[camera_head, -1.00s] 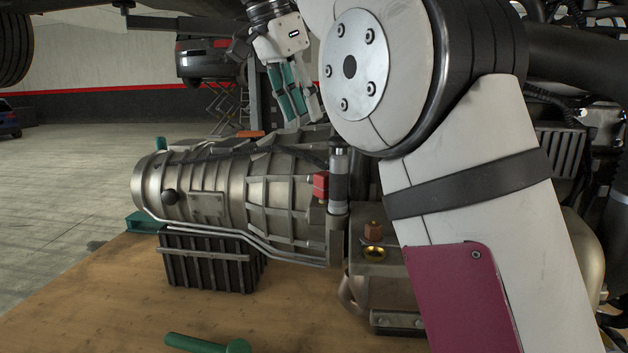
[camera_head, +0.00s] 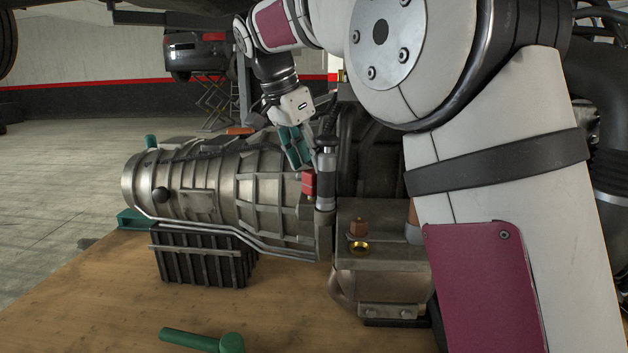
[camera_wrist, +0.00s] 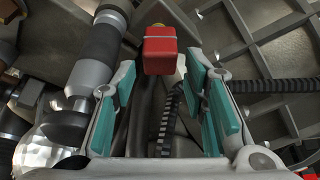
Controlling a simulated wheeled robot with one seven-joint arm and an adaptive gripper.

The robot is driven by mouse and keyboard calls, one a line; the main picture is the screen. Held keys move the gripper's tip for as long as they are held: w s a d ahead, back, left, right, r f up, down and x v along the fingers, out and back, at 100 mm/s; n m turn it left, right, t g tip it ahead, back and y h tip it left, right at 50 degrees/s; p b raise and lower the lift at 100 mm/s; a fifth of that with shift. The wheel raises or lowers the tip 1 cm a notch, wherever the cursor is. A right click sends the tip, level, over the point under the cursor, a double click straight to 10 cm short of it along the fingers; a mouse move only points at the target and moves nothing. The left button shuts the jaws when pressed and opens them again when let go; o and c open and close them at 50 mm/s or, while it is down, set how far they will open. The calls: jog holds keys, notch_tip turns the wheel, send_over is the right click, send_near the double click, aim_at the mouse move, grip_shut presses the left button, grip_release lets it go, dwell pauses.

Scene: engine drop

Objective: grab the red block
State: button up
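The red block (camera_head: 309,183) sits on the side of the metal gearbox housing, just left of a black and silver cylinder. In the wrist view the red block (camera_wrist: 160,54) is ahead of the fingers, near the top centre, with a pale band across it. My gripper (camera_head: 301,164) is just above the block in the head view, with teal finger pads. In the wrist view my gripper (camera_wrist: 164,100) is open, its pads spread to either side of the line to the block. Nothing is between the pads except background hose and metal.
The black and silver cylinder (camera_wrist: 96,50) stands close to the left finger. A ribbed black hose (camera_wrist: 168,115) runs behind the gap. The gearbox (camera_head: 215,190) rests by a black ribbed crate (camera_head: 200,262) on a wooden table (camera_head: 110,300). A green tool (camera_head: 200,340) lies in front.

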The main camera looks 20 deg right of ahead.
aim_at(310, 171)
jog(key=shift+x, duration=1.25)
grip_shut()
notch_tip(310, 171, up, 10)
jog(key=b, duration=0.1)
jog(key=shift+b, duration=0.3)
